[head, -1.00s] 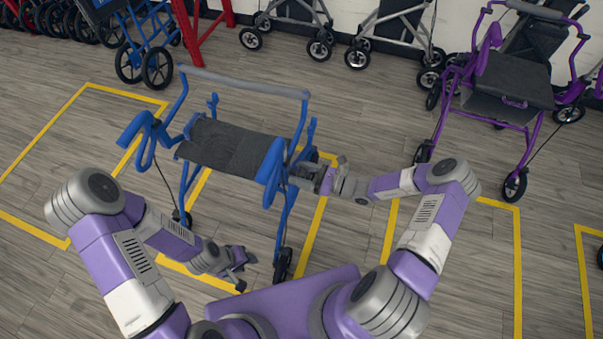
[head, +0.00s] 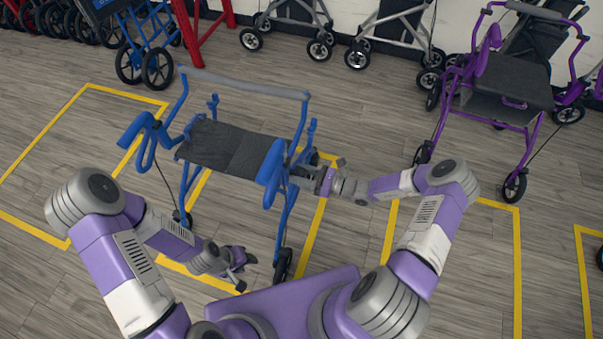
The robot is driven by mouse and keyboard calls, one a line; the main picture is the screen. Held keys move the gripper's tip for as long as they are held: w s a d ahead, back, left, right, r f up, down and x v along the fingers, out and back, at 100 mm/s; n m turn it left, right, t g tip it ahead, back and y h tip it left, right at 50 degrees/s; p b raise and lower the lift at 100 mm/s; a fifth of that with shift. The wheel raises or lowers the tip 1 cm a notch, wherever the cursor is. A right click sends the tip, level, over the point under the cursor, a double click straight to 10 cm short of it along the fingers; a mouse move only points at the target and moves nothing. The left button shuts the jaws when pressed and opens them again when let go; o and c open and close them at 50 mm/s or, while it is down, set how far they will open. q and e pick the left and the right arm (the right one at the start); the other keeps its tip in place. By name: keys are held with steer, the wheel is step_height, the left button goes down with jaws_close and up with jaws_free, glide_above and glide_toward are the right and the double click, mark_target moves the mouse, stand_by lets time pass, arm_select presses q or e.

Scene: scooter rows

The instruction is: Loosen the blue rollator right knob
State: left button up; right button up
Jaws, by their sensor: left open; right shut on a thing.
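The blue rollator (head: 232,147) stands upright in front of me, with a dark seat and a grey bar across its back. My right gripper (head: 300,172) is at the rollator's right upright, just below the right blue handle. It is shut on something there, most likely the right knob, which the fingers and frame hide. My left gripper (head: 243,272) is open and empty, low in front of the rollator, left of its front right wheel (head: 283,264).
A purple rollator (head: 508,85) stands at the right. Grey rollators (head: 290,25) line the wall, and another blue frame (head: 145,45) and red tubing (head: 203,25) are at the back left. Yellow lines (head: 35,229) mark floor bays. Floor between the blue and purple rollators is clear.

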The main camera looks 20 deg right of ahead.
steer(key=n+p, duration=0.1)
steer(key=n, duration=0.1)
steer(key=n+p, duration=0.1)
steer(key=shift+r+n, duration=0.2)
steer(key=shift+n, duration=0.2)
steer(key=n+p, duration=0.1)
steer(key=n, duration=0.3)
steer(key=shift+n+p, duration=0.3)
steer(key=shift+p, duration=0.1)
steer(key=n+p, duration=0.1)
steer(key=n, duration=0.2)
steer(key=shift+s+n, duration=0.1)
steer(key=shift+n, duration=0.2)
steer(key=n+p, duration=0.2)
steer(key=n, duration=0.2)
steer(key=shift+a+f+n, duration=0.1)
steer(key=shift+n, duration=0.2)
steer(key=n, duration=0.3)
steer(key=shift+f+n+p, duration=0.1)
steer(key=shift+n+p, duration=0.2)
steer(key=shift+p, duration=0.1)
steer(key=n, duration=0.3)
steer(key=shift+s+f+n, duration=0.1)
steer(key=shift+f+n, duration=0.05)
steer(key=shift+n, duration=0.25)
steer(key=n, duration=0.3)
steer(key=shift+f, duration=0.1)
steer(key=shift+f+n+b, duration=0.15)
steer(key=shift+n+b, duration=0.15)
steer(key=shift+n, duration=1.8)
